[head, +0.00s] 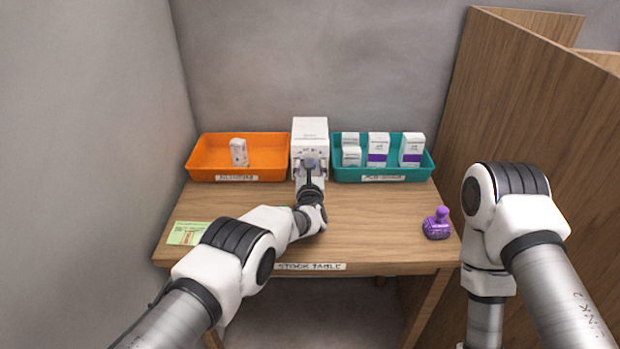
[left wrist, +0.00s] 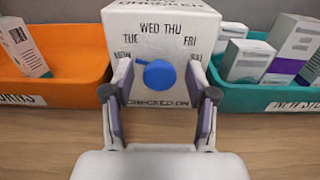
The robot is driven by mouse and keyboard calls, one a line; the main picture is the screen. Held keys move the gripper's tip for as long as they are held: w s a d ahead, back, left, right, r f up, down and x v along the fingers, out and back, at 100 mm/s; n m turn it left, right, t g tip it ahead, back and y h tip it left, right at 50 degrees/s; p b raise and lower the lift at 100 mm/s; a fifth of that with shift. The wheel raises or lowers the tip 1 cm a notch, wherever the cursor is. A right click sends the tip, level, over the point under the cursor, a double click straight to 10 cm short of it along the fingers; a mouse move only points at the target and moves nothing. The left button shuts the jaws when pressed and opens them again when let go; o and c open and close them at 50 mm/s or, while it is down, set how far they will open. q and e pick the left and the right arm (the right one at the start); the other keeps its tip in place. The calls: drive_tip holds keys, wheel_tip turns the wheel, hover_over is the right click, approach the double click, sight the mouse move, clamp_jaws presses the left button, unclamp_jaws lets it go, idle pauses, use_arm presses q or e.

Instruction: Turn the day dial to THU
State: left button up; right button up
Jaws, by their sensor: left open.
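The white dial box (head: 310,128) stands at the back of the table between two bins. In the left wrist view its front (left wrist: 165,20) carries day labels in an arc, with WED and THU at the top. The round blue dial (left wrist: 160,75) has a small pointer at its upper left, towards MON. My left gripper (left wrist: 160,82) is open, with one finger on each side of the dial; I cannot tell if they touch it. In the head view my left gripper (head: 309,168) hides the dial. My right gripper is out of view.
An orange bin (head: 270,160) holding a small box stands left of the dial box. A teal bin (head: 400,172) with several cartons stands right. A purple stamp-like object (head: 437,223) is at the table's right, a green card (head: 187,233) at the left. The table (head: 375,215) is otherwise mostly clear.

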use_arm(q)
drive_tip(key=shift+r, duration=0.15)
drive_tip(key=shift+c, duration=0.3)
clamp_jaws()
